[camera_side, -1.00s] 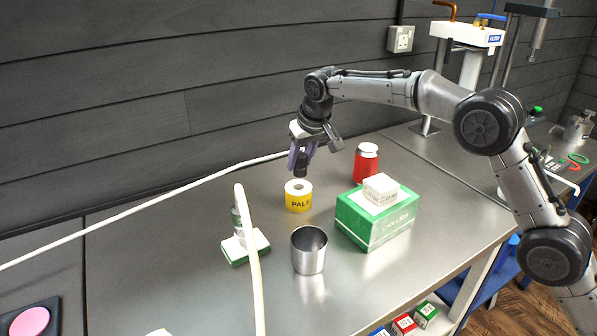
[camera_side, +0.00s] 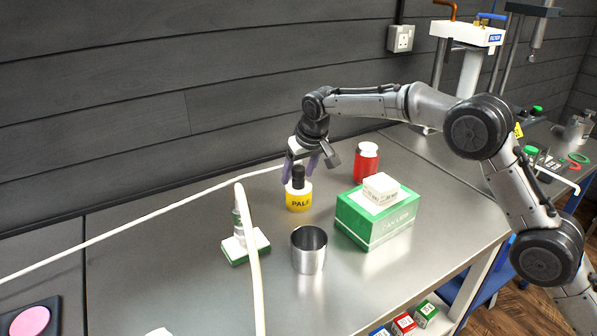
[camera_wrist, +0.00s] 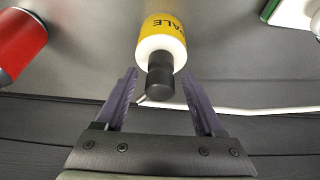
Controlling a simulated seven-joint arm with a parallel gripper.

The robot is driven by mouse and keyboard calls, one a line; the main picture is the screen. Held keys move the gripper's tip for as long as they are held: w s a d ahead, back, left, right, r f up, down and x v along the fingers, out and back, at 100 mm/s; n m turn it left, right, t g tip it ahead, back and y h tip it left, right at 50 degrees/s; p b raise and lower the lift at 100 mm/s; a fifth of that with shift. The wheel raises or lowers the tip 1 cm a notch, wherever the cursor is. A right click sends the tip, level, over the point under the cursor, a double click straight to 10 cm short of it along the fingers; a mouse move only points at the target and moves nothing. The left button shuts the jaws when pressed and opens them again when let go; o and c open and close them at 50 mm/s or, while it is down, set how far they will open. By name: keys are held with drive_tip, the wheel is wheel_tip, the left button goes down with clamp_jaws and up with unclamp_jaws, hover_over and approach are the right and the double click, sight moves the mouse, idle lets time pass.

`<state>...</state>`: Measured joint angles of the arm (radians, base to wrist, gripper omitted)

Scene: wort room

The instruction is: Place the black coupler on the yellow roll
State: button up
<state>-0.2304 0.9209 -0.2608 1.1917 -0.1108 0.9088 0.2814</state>
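The yellow roll (camera_side: 298,203), marked PALE, stands upright on the steel bench. The black coupler (camera_side: 298,177) sits upright on top of the roll. In the wrist view the coupler (camera_wrist: 160,80) rests against the white top of the roll (camera_wrist: 162,36). My gripper (camera_side: 300,174) is at the coupler, with its purple fingers spread either side of it. In the wrist view my gripper (camera_wrist: 162,82) is open, with clear gaps between the fingers and the coupler.
A red can (camera_side: 366,163) stands behind and right of the roll. A green box (camera_side: 377,222) carries a small white box (camera_side: 381,188). A steel cup (camera_side: 309,250) stands in front. A white hose (camera_side: 160,200) runs along the wall side. A pale tube (camera_side: 252,260) rises at the front.

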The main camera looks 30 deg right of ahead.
drive_tip(key=shift+r, duration=0.1)
drive_tip(key=v, duration=1.2)
drive_tip(key=shift+r, duration=0.15)
drive_tip(key=s+d+r, duration=0.3)
drive_tip(key=s+d, duration=0.2)
drive_tip(key=s, duration=0.6)
drive_tip(key=s+d+r, duration=0.4)
drive_tip(key=s, duration=0.6)
drive_tip(key=s+d+f, duration=0.1)
drive_tip(key=s+f, duration=0.2)
drive_tip(key=s, duration=0.4)
drive_tip(key=s+d+f, duration=0.1)
drive_tip(key=s+f, duration=0.2)
drive_tip(key=s, duration=0.4)
drive_tip(key=s+d+f+t, duration=0.1)
drive_tip(key=s+d+f, duration=0.1)
drive_tip(key=s, duration=0.6)
drive_tip(key=shift+f, duration=0.85)
